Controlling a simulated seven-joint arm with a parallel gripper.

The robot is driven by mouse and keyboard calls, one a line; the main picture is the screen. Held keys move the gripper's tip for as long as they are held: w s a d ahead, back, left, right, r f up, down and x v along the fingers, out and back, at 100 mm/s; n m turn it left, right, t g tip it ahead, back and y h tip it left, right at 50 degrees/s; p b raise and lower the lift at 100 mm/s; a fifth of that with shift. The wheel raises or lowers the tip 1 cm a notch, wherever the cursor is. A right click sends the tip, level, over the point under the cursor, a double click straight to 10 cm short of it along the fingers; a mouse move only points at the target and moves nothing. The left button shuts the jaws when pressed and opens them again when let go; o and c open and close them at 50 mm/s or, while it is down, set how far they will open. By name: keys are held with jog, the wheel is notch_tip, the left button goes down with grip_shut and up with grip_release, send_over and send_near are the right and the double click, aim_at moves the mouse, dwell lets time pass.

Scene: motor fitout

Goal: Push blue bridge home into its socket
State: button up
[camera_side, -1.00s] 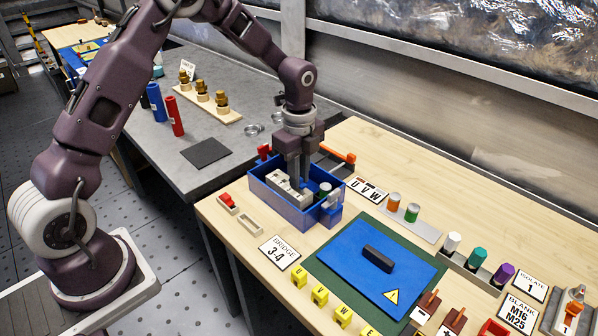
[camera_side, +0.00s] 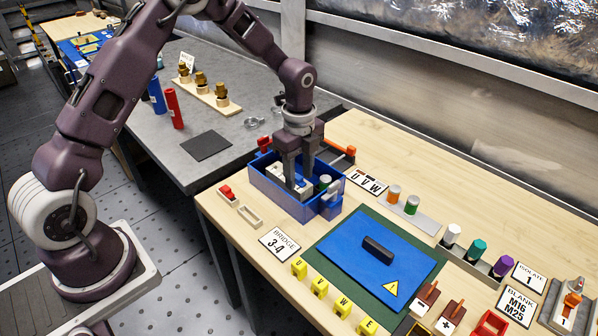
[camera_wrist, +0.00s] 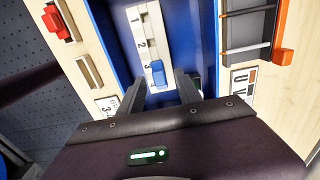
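The blue bridge (camera_wrist: 158,74) sits on the white numbered terminal strip (camera_wrist: 146,35), by the mark 3, in the wrist view. Whether it is fully seated is not clear from here. The strip lies inside the blue box (camera_side: 268,191). My gripper (camera_side: 298,187) points down into this box, and its two fingers stand apart. In the wrist view my gripper (camera_wrist: 161,88) has one finger on each side of the blue bridge, with no clear contact. In the side view the fingers and box wall largely hide the bridge.
A red bridge sits in a pale holder (camera_side: 229,196) left of the box, beside an empty holder (camera_side: 249,215). The blue lid (camera_side: 350,265) lies on the bench in front. Box walls closely surround the fingers.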

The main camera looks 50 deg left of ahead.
aim_at(299, 178)
notch_tip(299, 178, up, 7)
jog(key=shift+r, duration=0.1)
dwell(0.4)
jog(key=shift+r, duration=0.15)
jog(key=s+d+r+n+t+y, duration=0.1)
jog(key=s+d+r+n+t, duration=0.15)
jog(key=s+r+n, duration=0.9)
jog(key=s+r+n+t, duration=0.1)
jog(key=s+r+n, duration=0.1)
jog(key=s, duration=0.6)
jog(key=s+r+n+t+h, duration=0.1)
jog(key=s+n, duration=0.3)
jog(key=s, duration=0.5)
jog(key=shift+d+r+t, duration=0.35)
jog(key=shift+r+t, duration=0.2)
